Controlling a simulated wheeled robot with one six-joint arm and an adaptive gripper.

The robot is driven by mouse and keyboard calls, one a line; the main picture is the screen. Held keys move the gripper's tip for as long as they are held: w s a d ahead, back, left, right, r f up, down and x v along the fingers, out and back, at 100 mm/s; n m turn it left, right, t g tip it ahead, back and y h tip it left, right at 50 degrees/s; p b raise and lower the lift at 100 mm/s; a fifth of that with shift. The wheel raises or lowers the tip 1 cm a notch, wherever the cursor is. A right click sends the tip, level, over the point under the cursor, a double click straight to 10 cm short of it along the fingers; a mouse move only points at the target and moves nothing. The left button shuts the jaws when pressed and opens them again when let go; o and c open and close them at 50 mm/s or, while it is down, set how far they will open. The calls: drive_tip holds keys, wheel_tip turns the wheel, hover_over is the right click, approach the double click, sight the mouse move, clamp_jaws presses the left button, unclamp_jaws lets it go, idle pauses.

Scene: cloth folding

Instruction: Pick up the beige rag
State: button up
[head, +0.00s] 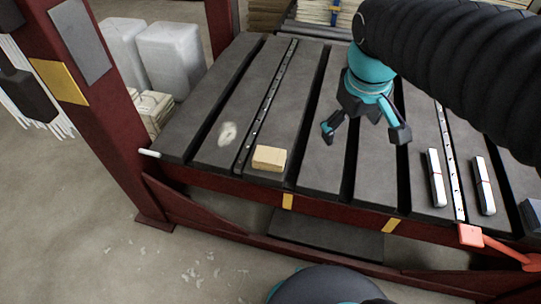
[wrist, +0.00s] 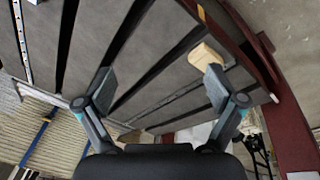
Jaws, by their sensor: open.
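The beige rag (head: 269,158) looks like a small folded, block-like bundle. It lies near the front edge of the dark slotted table (head: 222,105), left of my gripper in the head view. In the wrist view the beige rag (wrist: 204,56) shows beyond the right fingertip, outside the space between the fingers. My gripper (head: 363,133) is above the table, to the right of the rag and apart from it. Its teal-and-black fingers are spread, and the wrist view shows my gripper (wrist: 160,86) empty.
A pale smudge (head: 227,133) marks the table left of the rag. Two silver bars (head: 436,178) (head: 484,186) lie at the right. A dark red post (head: 92,110) stands at the left, and a red-orange handle (head: 472,236) is at the front right. The tabletop around the rag is clear.

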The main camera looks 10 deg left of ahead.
drive_tip(key=w+a+f+n+g+h, duration=0.25)
drive_tip(key=w+a+n, duration=0.35)
drive_tip(key=a, duration=0.4)
drive_tip(key=n+h+b, duration=0.2)
drive_tip(key=n, duration=0.3)
approach(269, 155)
drive_tip(key=shift+g, duration=0.25)
drive_tip(key=x, duration=0.2)
drive_tip(key=w+b+x, duration=0.1)
drive_tip(key=x, duration=0.1)
drive_tip(key=shift+d+f, duration=0.3)
drive_tip(key=shift+d, duration=0.05)
drive_tip(key=x, duration=0.4)
drive_tip(key=shift+s+a+f+b, duration=0.1)
drive_tip(key=shift+s+f+b, duration=0.05)
drive_tip(key=shift+s+b, duration=0.15)
drive_tip(key=shift+d+f, duration=0.25)
drive_tip(key=shift+f, duration=0.25)
drive_tip(key=shift+f, duration=0.25)
drive_tip(key=c, duration=1.2)
